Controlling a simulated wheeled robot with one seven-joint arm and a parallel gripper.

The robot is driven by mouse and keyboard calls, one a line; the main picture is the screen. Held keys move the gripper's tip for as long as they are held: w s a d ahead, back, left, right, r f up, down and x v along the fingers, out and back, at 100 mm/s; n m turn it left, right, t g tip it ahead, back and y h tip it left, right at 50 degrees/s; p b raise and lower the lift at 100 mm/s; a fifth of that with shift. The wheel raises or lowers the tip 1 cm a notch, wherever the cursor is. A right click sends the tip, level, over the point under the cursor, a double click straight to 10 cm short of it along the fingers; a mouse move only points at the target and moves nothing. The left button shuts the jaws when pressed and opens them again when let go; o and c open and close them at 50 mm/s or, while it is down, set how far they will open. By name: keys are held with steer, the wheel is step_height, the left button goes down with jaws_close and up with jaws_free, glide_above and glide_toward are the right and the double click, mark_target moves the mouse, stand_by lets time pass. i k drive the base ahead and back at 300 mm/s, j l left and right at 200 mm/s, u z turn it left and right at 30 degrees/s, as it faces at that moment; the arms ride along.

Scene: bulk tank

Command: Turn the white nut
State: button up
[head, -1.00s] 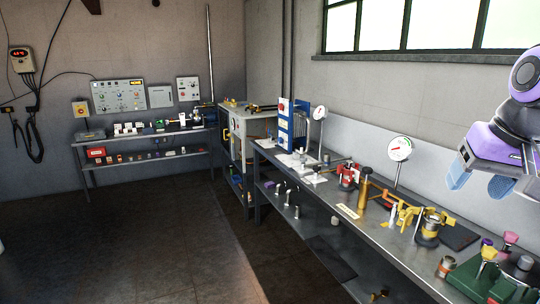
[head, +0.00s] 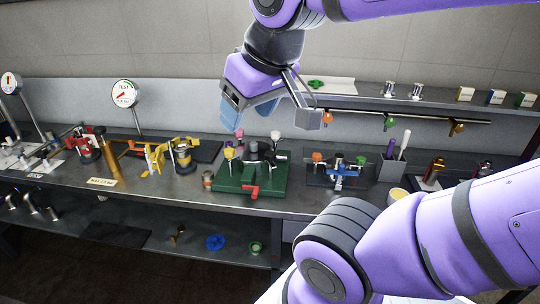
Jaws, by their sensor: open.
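A white nut-like knob (head: 275,136) stands upright on the right rear part of a green fixture (head: 238,184) on the bench. A yellow knob (head: 229,153) and a pink knob (head: 240,135) stand on the left of the same fixture, and a red handle (head: 252,192) is at its front. My gripper (head: 268,117) is in the air above and behind the fixture, open and empty, apart from the white knob. Its left finger has a blue pad.
A yellow clamp (head: 153,157) and a dial gauge (head: 124,94) are to the left. A rail with coloured hanging pieces (head: 390,121) runs behind.

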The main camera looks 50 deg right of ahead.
mark_target(275, 135)
steer(key=z, duration=0.85)
